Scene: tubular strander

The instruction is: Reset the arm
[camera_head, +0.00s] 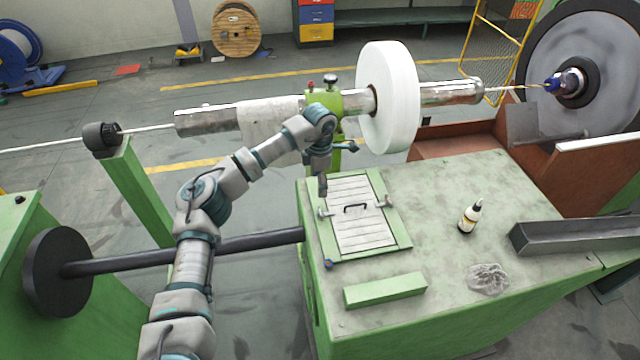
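My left arm comes in from the bottom left and reaches across to the green machine table. Its forearm crosses in front of the metal tube (208,121) with a white cloth (268,125) over it. My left gripper (322,188) points down at the upper left edge of the slatted hatch (365,232), close to a small latch there. It is small and seen edge-on, so whether its fingers are open or touch the hatch is unclear. No held object shows. My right arm and gripper are not in view.
On the green table (440,205) are a white bottle (470,216), a crumpled clear bag (488,279), a green block (385,290) and a dark metal channel (570,234). A white disc (389,97) stands behind. A dark shaft (230,246) runs beside my arm.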

